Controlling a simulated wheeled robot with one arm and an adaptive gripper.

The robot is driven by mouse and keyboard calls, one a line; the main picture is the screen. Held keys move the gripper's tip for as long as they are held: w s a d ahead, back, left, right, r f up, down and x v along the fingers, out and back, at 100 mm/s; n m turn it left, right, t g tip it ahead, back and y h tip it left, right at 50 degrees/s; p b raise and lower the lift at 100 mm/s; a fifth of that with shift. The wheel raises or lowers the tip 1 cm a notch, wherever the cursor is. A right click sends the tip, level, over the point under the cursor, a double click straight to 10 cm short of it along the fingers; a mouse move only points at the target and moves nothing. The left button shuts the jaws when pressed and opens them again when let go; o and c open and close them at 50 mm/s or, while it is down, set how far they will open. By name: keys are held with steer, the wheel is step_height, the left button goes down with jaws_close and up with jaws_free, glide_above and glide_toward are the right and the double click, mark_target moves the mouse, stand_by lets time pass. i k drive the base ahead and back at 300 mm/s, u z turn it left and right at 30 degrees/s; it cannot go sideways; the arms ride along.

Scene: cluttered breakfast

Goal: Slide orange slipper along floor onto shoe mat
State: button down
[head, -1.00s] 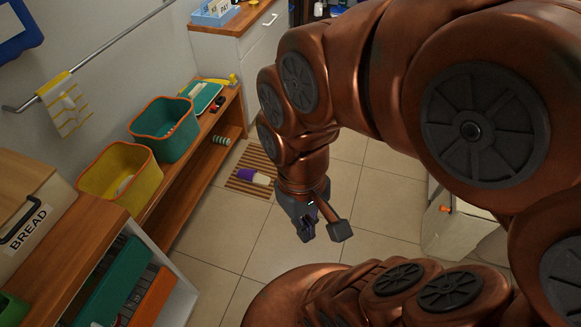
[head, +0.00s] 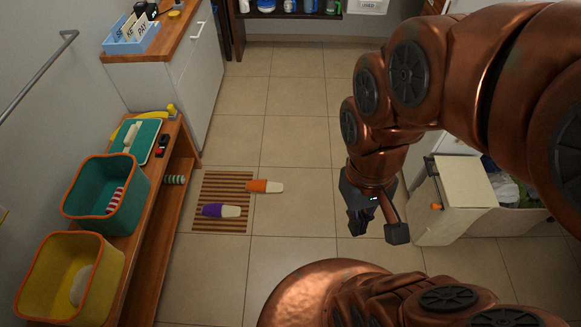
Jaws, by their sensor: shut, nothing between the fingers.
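The orange slipper (head: 264,186), orange at its left end and whitish at its right, lies flat on the floor at the right edge of the shoe mat. Its orange left tip is at or just over the mat's edge; most of it is on the tiles. The shoe mat (head: 222,181) is brown and striped. A purple and white slipper (head: 221,211) lies on it, nearer to me. My gripper (head: 377,230) is shut and empty, to the right of the orange slipper and clearly apart from it. Its height above the floor is hard to judge.
A wooden bench (head: 157,232) with a teal bin (head: 104,218) and a yellow bin (head: 92,263) stands left of the mat. A white cabinet (head: 192,72) is behind. An open cream container (head: 452,196) stands right of my gripper. Tiles between slipper and gripper are clear.

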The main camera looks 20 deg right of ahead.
mark_target(257, 186)
steer(key=u, duration=0.05)
steer(key=i, duration=1.2)
steer(key=u, duration=0.8)
